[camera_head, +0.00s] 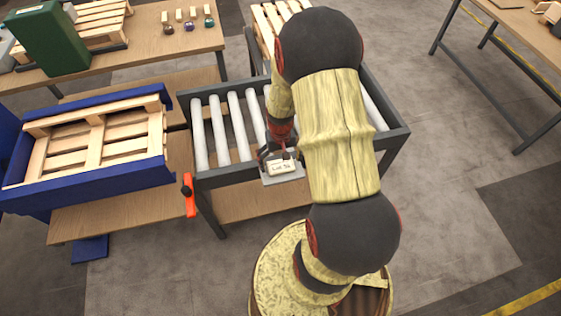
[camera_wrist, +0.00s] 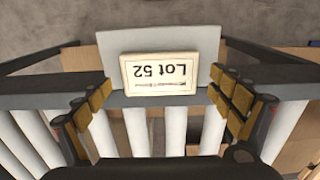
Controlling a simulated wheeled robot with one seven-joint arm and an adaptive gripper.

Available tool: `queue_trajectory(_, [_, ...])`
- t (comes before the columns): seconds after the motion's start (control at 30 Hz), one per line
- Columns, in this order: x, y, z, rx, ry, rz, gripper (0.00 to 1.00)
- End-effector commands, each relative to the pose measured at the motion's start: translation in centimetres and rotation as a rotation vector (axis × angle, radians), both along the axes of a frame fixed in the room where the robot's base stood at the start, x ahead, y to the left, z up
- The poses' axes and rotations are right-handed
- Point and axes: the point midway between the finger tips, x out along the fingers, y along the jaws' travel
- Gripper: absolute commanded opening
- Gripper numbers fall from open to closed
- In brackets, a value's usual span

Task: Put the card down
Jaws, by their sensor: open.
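The card (camera_wrist: 160,73), cream with the print "Lot 52", lies on a light grey plate (camera_wrist: 205,45) at the near edge of the roller conveyor. In the head view the card (camera_head: 282,168) shows on the plate (camera_head: 292,178), just below my gripper (camera_head: 275,154). My gripper also shows in the wrist view (camera_wrist: 161,97), its fingers spread wide to the left and right of the card. It is open with nothing between the fingers. In the wrist view the print is upside down.
The roller conveyor (camera_head: 199,135) has a dark frame, partly hidden by my arm. An orange-red handled thing (camera_head: 189,195) hangs at its left corner. A blue-framed pallet stand (camera_head: 97,182) is at left. Clear floor (camera_head: 455,200) lies to the right.

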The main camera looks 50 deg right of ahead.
Motion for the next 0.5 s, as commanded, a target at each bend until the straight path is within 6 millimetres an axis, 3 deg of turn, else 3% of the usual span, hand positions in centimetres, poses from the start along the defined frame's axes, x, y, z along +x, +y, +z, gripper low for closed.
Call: queue_trajectory(0.5, [0.1,-0.1,9.7,-0.003,-0.004,0.0,0.93])
